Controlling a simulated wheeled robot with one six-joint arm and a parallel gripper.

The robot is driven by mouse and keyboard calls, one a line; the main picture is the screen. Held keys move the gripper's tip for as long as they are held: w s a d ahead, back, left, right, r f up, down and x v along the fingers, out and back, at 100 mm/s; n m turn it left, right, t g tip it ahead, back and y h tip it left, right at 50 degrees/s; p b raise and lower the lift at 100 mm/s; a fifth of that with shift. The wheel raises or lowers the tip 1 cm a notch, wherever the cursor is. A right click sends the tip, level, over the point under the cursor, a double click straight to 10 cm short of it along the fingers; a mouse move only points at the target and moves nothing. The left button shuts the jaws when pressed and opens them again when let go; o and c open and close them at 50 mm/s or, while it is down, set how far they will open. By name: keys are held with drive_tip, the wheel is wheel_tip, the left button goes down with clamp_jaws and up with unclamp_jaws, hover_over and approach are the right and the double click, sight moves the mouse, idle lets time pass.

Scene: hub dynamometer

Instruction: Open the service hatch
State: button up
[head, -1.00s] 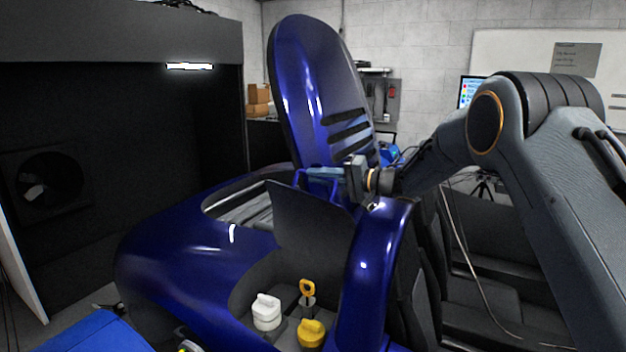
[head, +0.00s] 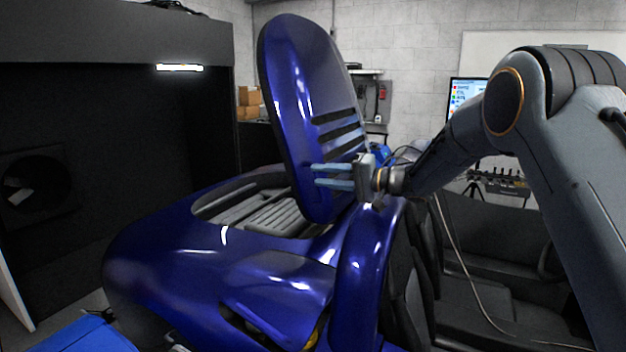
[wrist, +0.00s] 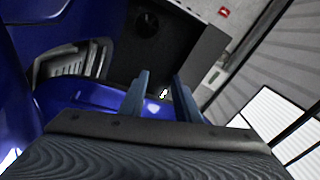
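The service hatch (head: 275,283) is a glossy blue panel on the car's front body in the head view. It lies lowered over its recess, with a dark gap along its near lower edge. A bit of a yellow cap (head: 312,336) shows by that gap. My gripper (head: 316,175) is above and behind the hatch, in front of the raised blue panel in the picture. Its two blue-grey fingers are apart. In the wrist view the gripper (wrist: 160,88) has nothing between its fingers. The hatch cannot be made out for certain there.
A tall slotted blue panel (head: 300,85) stands raised behind the gripper. The blue fender (head: 362,265) rises right of the hatch, with the dark seats (head: 480,305) beyond. A dark fan enclosure (head: 120,130) is at left. The air above the hatch is clear.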

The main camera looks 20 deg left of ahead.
drive_tip(key=shift+s+d+r+b, duration=0.1)
drive_tip(key=shift+d+b, duration=0.1)
drive_tip(key=shift+d, duration=0.6)
drive_tip(key=shift+s+d+r+b, duration=0.1)
drive_tip(key=shift+d+b, duration=0.05)
drive_tip(key=shift+d, duration=0.65)
